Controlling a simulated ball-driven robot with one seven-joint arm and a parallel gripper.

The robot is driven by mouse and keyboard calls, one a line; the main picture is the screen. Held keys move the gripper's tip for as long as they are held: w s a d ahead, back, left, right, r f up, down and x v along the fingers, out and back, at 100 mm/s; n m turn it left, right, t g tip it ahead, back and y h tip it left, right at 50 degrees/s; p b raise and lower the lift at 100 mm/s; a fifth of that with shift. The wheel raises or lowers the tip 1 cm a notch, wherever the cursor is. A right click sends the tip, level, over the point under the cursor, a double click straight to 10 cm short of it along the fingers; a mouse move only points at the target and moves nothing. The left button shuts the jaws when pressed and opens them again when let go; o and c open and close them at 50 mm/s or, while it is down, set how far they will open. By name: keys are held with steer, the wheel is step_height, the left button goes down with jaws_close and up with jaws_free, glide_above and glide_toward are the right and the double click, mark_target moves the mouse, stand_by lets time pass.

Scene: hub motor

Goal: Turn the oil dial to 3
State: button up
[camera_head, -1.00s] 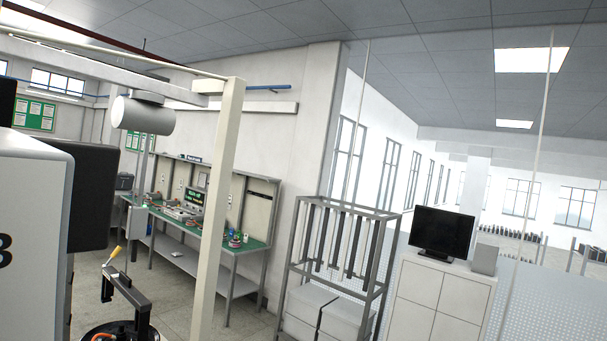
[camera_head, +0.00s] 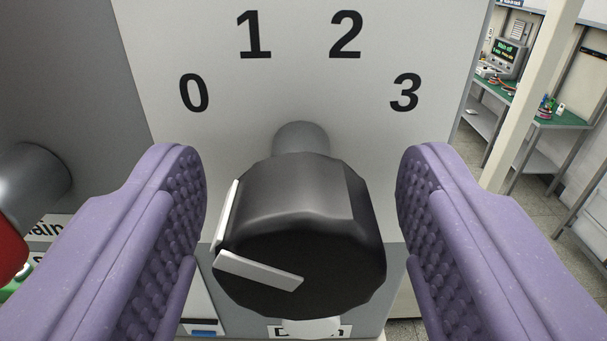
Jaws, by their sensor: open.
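The dial (camera_head: 300,235) is a black, many-sided knob on a grey shaft (camera_head: 301,138), in the middle of the view. Its white pointer mark (camera_head: 258,270) runs from the knob's centre to its left side. The pale panel (camera_head: 300,90) behind carries the numbers 0 (camera_head: 194,93), 1 (camera_head: 254,35), 2 (camera_head: 346,35) and 3 (camera_head: 405,93). The mark points left, on the side of the 0 and away from the 3. My gripper (camera_head: 302,170) is open, with one purple ribbed finger on each side of the dial. Gaps show between both fingers and the knob.
A red control (camera_head: 10,240) and a grey cylinder (camera_head: 35,182) stand at the left edge, close to the left finger. A label (camera_head: 310,331) below the dial is mostly hidden. A pale post (camera_head: 530,95) and a green-topped workbench (camera_head: 558,122) are farther off at the right.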

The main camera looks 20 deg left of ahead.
steer(key=c, duration=1)
steer(key=shift+c, duration=0.2)
